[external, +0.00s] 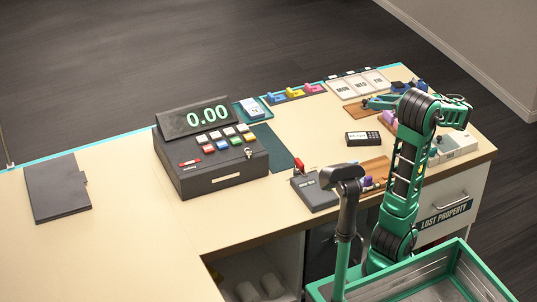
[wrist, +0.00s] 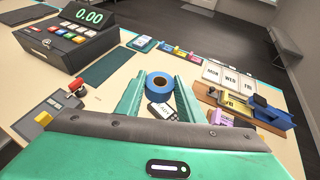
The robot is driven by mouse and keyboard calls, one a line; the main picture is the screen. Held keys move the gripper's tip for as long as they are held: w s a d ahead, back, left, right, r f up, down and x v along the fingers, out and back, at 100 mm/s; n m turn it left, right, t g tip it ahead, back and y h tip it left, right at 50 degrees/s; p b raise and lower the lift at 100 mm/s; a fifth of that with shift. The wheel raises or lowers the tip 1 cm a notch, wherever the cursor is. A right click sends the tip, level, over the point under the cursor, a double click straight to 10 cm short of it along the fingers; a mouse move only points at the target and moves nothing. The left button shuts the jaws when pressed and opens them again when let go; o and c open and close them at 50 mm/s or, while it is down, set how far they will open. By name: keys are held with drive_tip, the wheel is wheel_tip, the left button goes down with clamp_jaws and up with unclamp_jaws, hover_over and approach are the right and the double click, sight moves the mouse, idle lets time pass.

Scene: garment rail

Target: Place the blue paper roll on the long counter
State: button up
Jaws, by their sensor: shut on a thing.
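In the external view my gripper (external: 382,102) is over the right part of the counter, where the roll is too small to make out clearly. The long counter (external: 125,235) has a cream top with a teal far edge and runs from left to upper right.
A black cash register (external: 210,165) stands mid-counter, with a dark folder (external: 57,187) at left. A small black keypad device (external: 363,138), day cards (external: 360,84) and coloured items surround the gripper. Bare counter lies between folder and register and along the front left.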

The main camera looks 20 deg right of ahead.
drive_tip(key=w+a+n+g+y, duration=0.15)
drive_tip(key=w+a, duration=0.35)
drive_tip(key=a, duration=0.7)
drive_tip(key=w+a+n+g+y, duration=0.1)
drive_tip(key=w+a+n+y, duration=0.25)
drive_tip(key=a, duration=0.85)
drive_tip(key=s+a+f+n+g+y, duration=0.1)
drive_tip(key=s+a+n+g, duration=0.1)
drive_tip(key=a, duration=1.1)
drive_tip(key=s+a+n+g+y, duration=0.1)
drive_tip(key=s+a+n+g, duration=0.1)
drive_tip(key=a, duration=1.1)
drive_tip(key=s+a+r+n+g+y, duration=0.1)
drive_tip(key=s+a+n+g, duration=0.45)
drive_tip(key=s+a, duration=2)
drive_tip(key=s+a+n+g, duration=0.1)
drive_tip(key=s+a+g, duration=0.1)
drive_tip(key=s+a, duration=0.3)
drive_tip(key=s+a+g, duration=0.1)
drive_tip(key=s+a, duration=0.1)
drive_tip(key=s, duration=0.5)
hover_over(185, 269)
wheel_tip(185, 269, down, 17)
drive_tip(key=shift+s+f, duration=0.1)
drive_tip(key=shift+f, duration=1.95)
